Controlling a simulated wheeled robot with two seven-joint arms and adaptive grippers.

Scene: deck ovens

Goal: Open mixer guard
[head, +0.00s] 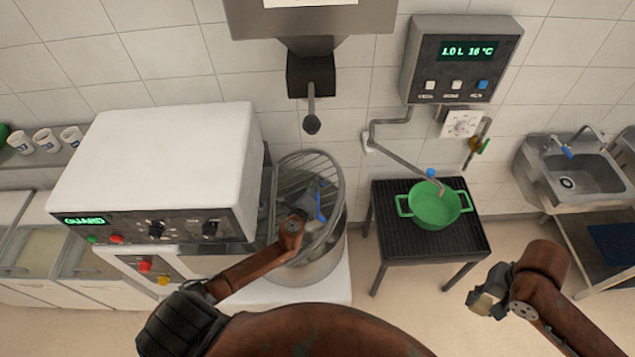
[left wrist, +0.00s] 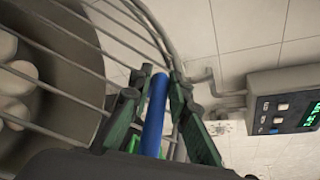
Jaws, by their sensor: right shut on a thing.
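The mixer (head: 160,160) stands at the left with a white top, and its green display reads GUARD. Its wire guard (head: 322,165) is a tilted cage of bars over the steel bowl (head: 322,270). A blue handle (head: 320,212) sits on the guard. My left gripper (head: 310,196) is at the guard. In the left wrist view the blue handle (left wrist: 155,118) lies between its two green fingers (left wrist: 155,100), which look apart. Pale round lumps (left wrist: 15,85) show in the bowl behind the bars. My right gripper (head: 484,296) is at lower right, shut on a small pale thing hard to identify.
A green pot (head: 434,208) stands on a black slatted stand (head: 397,225) right of the mixer, under a water dispenser (head: 462,60) and its pipe. A sink (head: 578,178) is at the far right. Several cups (head: 45,140) stand on a shelf at left.

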